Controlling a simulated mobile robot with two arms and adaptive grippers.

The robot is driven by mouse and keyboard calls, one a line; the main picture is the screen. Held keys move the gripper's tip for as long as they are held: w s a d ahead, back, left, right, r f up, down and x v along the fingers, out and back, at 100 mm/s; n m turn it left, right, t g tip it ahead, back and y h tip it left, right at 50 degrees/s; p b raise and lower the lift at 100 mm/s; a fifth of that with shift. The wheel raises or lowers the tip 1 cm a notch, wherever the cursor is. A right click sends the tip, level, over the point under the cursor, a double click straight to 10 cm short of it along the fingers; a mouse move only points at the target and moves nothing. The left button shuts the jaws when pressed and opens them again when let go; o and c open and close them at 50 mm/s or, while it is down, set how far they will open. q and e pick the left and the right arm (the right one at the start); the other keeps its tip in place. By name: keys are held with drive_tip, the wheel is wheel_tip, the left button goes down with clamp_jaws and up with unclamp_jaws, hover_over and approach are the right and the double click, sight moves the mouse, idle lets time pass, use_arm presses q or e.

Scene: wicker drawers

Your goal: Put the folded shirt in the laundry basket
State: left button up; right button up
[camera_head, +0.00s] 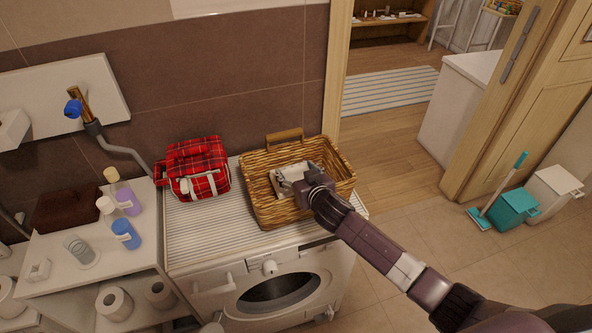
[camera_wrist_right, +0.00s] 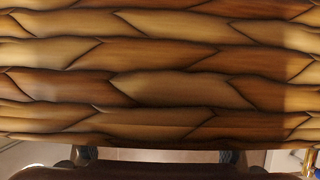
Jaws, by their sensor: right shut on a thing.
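The wicker laundry basket (camera_head: 256,190) stands on top of the washing machine, its handle toward the wall. A small grey-white folded cloth, which looks like the folded shirt (camera_head: 284,176), is inside the basket opening. My right gripper (camera_head: 301,188) reaches over the basket's front right side and is shut on the cloth; the exact grip is partly hidden by the gripper. I cannot tell whether the cloth touches the basket floor. In the right wrist view, the woven wicker wall (camera_wrist_right: 160,85) fills most of the picture, very close. My left gripper is not in view.
A red plaid bag (camera_head: 200,165) stands left of the basket on the washing machine (camera_head: 215,285). A shelf (camera_head: 60,245) with bottles and paper rolls is at the left.

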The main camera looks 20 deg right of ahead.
drive_tip(key=shift+f+b, duration=0.5)
drive_tip(key=shift+f, duration=0.05)
drive_tip(key=o, duration=1.7)
drive_tip(key=shift+c, duration=0.2)
drive_tip(key=shift+r+p, duration=0.6)
drive_tip(key=shift+r, duration=0.1)
drive_tip(key=shift+s, duration=0.35)
drive_tip(key=b+v, duration=0.2)
drive_tip(key=v, duration=0.9)
drive_tip(key=shift+s, duration=0.2)
